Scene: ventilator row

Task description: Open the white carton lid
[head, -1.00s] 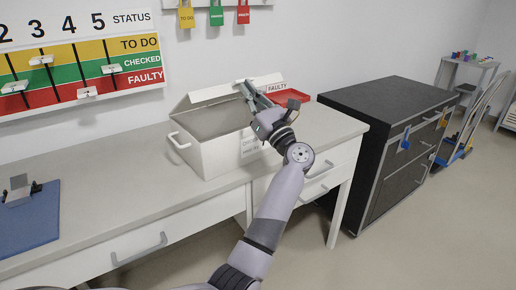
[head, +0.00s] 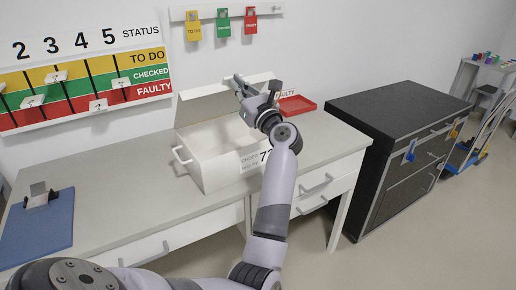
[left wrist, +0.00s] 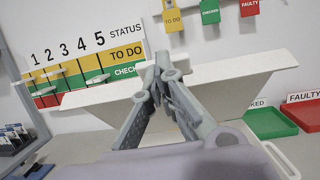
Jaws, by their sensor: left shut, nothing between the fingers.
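The white carton (head: 218,173) stands on the grey bench. Its lid (head: 203,106) is raised along the back edge, standing steeply, and the inside of the carton shows. The lid also shows as a wide pale panel in the left wrist view (left wrist: 95,97). My left gripper (head: 239,82) is shut and empty at the right part of the lid, near its upper edge. In the left wrist view its fingertips (left wrist: 163,62) are together in front of the lid; I cannot tell whether they touch it. My arm hides the carton's right end. My right gripper is out of view.
A red tray (head: 297,105) lies right of the carton, and a green tray (left wrist: 268,122) shows beside it in the left wrist view. A blue mat (head: 40,232) lies at left. A black drawer cabinet (head: 385,120) stands right. The bench between mat and carton is clear.

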